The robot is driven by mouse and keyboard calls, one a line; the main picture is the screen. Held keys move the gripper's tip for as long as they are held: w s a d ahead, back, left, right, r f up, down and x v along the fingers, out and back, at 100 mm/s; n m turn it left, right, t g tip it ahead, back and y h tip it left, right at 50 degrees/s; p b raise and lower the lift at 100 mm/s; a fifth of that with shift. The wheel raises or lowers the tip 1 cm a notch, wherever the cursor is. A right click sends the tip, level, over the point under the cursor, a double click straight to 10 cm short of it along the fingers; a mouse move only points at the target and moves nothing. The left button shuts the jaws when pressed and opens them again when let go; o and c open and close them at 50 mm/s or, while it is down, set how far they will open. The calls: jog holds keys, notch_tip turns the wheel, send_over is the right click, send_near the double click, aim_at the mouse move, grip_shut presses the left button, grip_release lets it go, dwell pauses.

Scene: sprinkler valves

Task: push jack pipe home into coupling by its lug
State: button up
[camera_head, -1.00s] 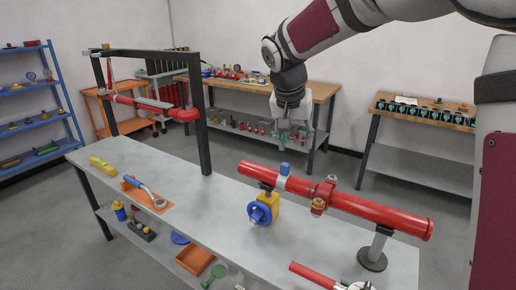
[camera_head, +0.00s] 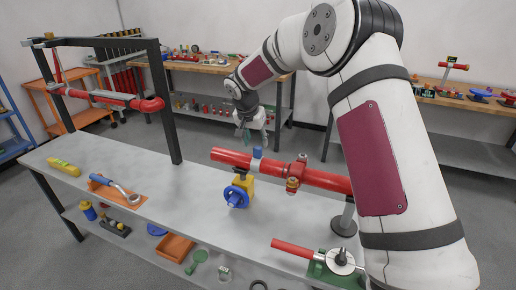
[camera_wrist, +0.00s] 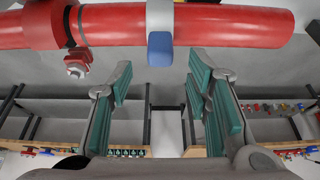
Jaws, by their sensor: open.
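The red jack pipe (camera_head: 229,156) lies level above the bench. It carries a grey band (camera_wrist: 159,15) with a blue-tipped lug (camera_head: 257,152), which also shows in the wrist view (camera_wrist: 160,49). The red coupling (camera_head: 298,170), with a bolt, sits to the right of the lug; it is at the upper left in the wrist view (camera_wrist: 50,24). I cannot tell how deep the pipe sits in it. My gripper (camera_head: 250,128) is open and empty, just beyond and above the lug. In the wrist view, its teal fingertips (camera_wrist: 160,67) appear either side of the lug's tip, not visibly touching.
A yellow block with a blue handwheel (camera_head: 236,195) is under the pipe. A round-based stand (camera_head: 344,225) supports the right side, partly behind my arm. A short red pipe on a green base (camera_head: 292,248) is in front. A black frame (camera_head: 166,110) stands left.

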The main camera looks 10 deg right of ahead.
aim_at(257, 148)
jog(key=shift+x, duration=2.75)
jog(key=shift+c, duration=0.6)
jog(key=shift+s, duration=0.1)
grip_shut()
